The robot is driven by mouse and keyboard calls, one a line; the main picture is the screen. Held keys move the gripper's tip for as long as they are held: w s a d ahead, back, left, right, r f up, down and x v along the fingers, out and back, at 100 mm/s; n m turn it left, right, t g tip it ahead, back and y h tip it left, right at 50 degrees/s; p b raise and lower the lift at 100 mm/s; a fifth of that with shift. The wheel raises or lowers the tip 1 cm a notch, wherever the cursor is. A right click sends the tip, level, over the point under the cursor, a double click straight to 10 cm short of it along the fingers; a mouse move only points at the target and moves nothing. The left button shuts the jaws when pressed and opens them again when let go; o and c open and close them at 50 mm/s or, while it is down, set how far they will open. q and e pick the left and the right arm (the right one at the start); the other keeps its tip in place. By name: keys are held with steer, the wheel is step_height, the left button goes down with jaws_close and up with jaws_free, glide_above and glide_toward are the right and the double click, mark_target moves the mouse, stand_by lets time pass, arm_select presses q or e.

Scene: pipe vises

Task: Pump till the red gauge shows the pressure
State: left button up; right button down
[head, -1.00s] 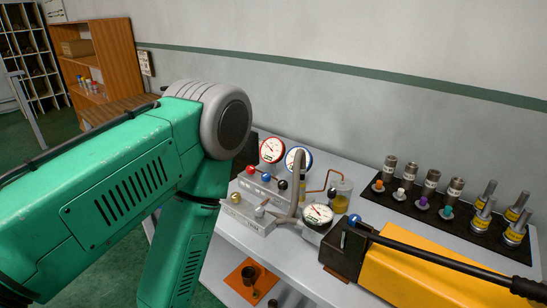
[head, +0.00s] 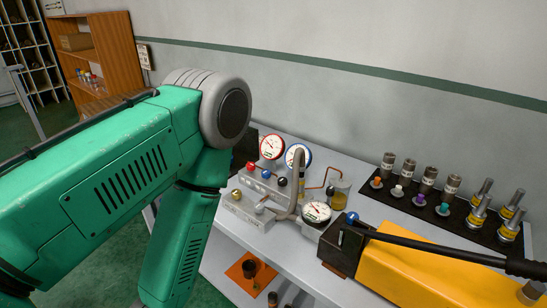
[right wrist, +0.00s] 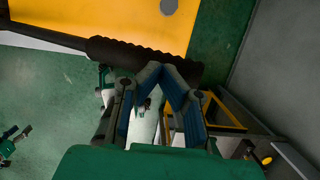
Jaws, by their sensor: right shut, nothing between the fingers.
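The red-rimmed gauge (head: 272,147) stands at the back of the bench beside a blue-rimmed gauge (head: 298,156); its needle is too small to read. A yellow hand pump (head: 415,268) lies at the front right with a long black lever (head: 440,252) over it. The lever's ribbed grip (right wrist: 120,52) crosses the right wrist view. My right gripper (right wrist: 167,72) is shut and empty, its fingertips overlapping the grip's edge; whether they touch it I cannot tell. My left arm fills the left of the head view; its gripper is out of view.
A valve block (head: 245,212) with coloured knobs and a dark-rimmed gauge (head: 316,211) stand left of the pump. A black mat (head: 408,203) with several metal fittings lies behind it. An orange pad (head: 245,285) is on the lower shelf.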

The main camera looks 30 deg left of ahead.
steer(key=shift+s+d+f+b, duration=0.1)
steer(key=shift+d+f+b, duration=0.25)
steer(key=shift+f, duration=0.6)
steer(key=shift+s+d+f+b, duration=0.1)
steer(key=shift+f+b, duration=0.5)
steer(key=shift+f, duration=0.4)
steer(key=shift+s+d+f+b, duration=0.1)
steer(key=shift+d+f+b, duration=0.25)
steer(key=shift+f, duration=0.6)
steer(key=shift+a, duration=0.15)
steer(key=shift+s+d+f+b, duration=0.1)
steer(key=shift+d+f+b, duration=0.15)
steer(key=shift+f+b, duration=0.7)
steer(key=shift+d+f+b, duration=0.25)
steer(key=shift+f+b, duration=0.05)
steer(key=shift+f, duration=1.1)
steer(key=shift+s, duration=0.1)
steer(key=shift+d+f+b, duration=0.15)
steer(key=shift+f+b, duration=0.45)
steer(key=shift+f, duration=0.55)
steer(key=shift+d+f+b, duration=0.1)
steer(key=shift+f+b, duration=0.45)
steer(key=shift+f, duration=0.6)
steer(key=shift+s+f, duration=0.1)
steer(key=shift+s, duration=0.05)
